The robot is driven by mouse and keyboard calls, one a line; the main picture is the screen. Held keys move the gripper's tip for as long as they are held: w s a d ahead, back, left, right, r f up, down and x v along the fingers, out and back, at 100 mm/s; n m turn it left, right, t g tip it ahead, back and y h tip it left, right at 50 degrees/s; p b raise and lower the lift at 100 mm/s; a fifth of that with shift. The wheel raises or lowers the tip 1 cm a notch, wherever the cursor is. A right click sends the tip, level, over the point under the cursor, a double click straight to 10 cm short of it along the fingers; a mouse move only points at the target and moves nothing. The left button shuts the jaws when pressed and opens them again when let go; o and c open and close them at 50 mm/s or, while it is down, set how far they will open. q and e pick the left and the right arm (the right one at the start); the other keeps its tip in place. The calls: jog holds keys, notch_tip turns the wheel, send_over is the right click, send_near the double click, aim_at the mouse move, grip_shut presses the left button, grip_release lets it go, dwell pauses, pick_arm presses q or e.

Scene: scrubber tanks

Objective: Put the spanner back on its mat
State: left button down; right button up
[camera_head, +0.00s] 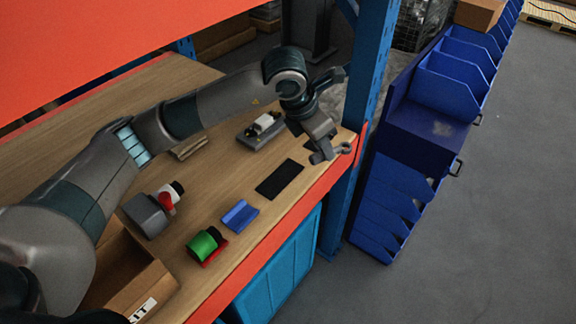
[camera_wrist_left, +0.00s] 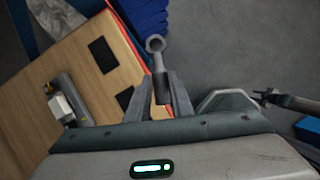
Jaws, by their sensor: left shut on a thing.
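My left gripper (camera_head: 322,150) is shut on a grey metal spanner (camera_head: 343,149). It is held near the table's right front edge, with its round end pointing out past the fingers. In the left wrist view the spanner (camera_wrist_left: 156,48) sticks out between the two fingers (camera_wrist_left: 163,95) of the gripper. A flat black mat (camera_head: 279,179) lies bare on the table, to the lower left of the gripper. The left wrist view shows two dark flat patches, an upper one (camera_wrist_left: 103,55) and a lower one (camera_wrist_left: 125,97); I cannot tell which is the spanner's mat.
A grey device (camera_head: 262,134), a blue tray (camera_head: 240,215), a green roll (camera_head: 203,245), a red-and-grey item (camera_head: 150,213) and a cardboard box (camera_head: 128,272) occupy the table. A blue upright (camera_head: 371,85) stands close right of the gripper. Blue bins (camera_head: 395,205) stand beyond.

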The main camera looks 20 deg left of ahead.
pick_arm(q)
jog(key=w+a+f, duration=0.1)
jog(key=a+f, duration=0.1)
jog(key=a, duration=0.1)
jog(key=a+f+b, duration=0.1)
jog(key=a+f, duration=0.1)
jog(key=a, duration=0.2)
jog(key=w+a+f, duration=0.1)
jog(key=a+f, duration=0.2)
jog(key=a, duration=0.1)
jog(key=shift+w+a, duration=0.15)
jog(key=shift+w, duration=0.2)
jog(key=shift+r, duration=0.1)
jog(key=shift+f, duration=0.3)
jog(key=shift+f+b, duration=0.7)
jog(key=shift+f, duration=1.05)
jog(key=shift+f, duration=0.15)
jog(key=c, duration=1.6)
grip_release()
jog(key=shift+o, duration=0.2)
